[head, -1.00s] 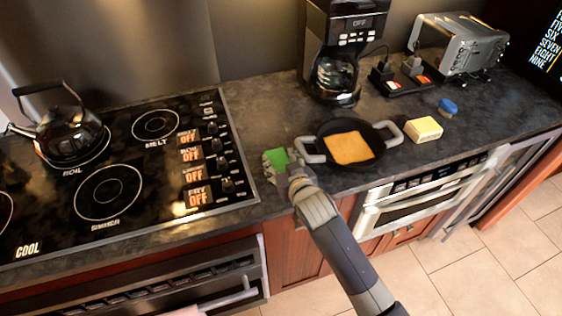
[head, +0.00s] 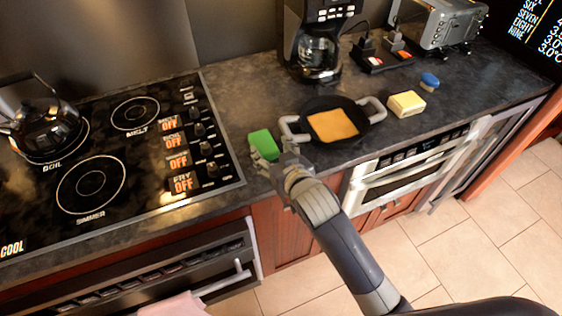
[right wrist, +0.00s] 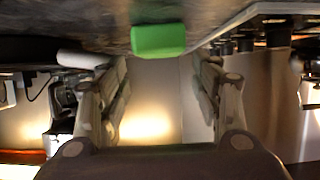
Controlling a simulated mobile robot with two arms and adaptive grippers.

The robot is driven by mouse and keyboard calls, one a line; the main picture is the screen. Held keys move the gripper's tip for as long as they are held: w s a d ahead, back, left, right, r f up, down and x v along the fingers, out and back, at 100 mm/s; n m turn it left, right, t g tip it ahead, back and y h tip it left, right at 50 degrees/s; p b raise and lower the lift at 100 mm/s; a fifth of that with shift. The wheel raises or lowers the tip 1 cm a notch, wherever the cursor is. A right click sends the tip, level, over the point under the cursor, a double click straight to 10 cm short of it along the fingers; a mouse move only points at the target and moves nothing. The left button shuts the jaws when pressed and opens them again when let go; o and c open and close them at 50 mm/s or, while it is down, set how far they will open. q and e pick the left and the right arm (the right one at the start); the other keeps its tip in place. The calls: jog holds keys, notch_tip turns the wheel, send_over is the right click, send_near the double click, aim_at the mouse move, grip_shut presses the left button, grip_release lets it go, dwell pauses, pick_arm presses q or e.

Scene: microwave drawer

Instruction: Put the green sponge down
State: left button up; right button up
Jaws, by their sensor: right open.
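The green sponge (head: 263,145) lies on the dark counter, between the stove and the pan. My right gripper (head: 278,162) is at the counter's front edge, just in front of the sponge. In the right wrist view the gripper (right wrist: 160,72) has its fingers spread wide with nothing between them. That view is upside down, and the sponge (right wrist: 158,40) rests on the counter surface beyond the fingertips, apart from them. My left gripper is out of view.
A black pan (head: 345,141) with an orange slice (head: 332,125) stands right of the sponge. A yellow block (head: 406,104) and a blue sponge-like item (head: 429,82) lie farther right. The stove (head: 120,165) is on the left, a coffee maker (head: 315,45) behind.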

jog(key=v, duration=0.6)
jog(key=shift+s+r+b, duration=0.1)
jog(key=shift+s+b, duration=0.05)
jog(key=shift+b, duration=0.15)
jog(key=s+d+f+m+g+h, duration=0.1)
jog(key=s+d+f+g, duration=0.2)
jog(key=s+d+f, duration=0.35)
jog(key=s+d+f+g+h, duration=0.2)
jog(key=s+d+f+g, duration=0.15)
jog(key=s, duration=0.65)
jog(key=s+d+f+m+g+h, duration=0.1)
jog(key=s+d+f+g, duration=0.25)
jog(key=s+d, duration=0.35)
notch_tip(320, 180, down, 27)
jog(key=s, duration=0.2)
jog(key=s+d+f+g, duration=0.2)
jog(key=s+f, duration=1.3)
jog(key=s, duration=0.1)
jog(key=shift+s+f+n, duration=0.4)
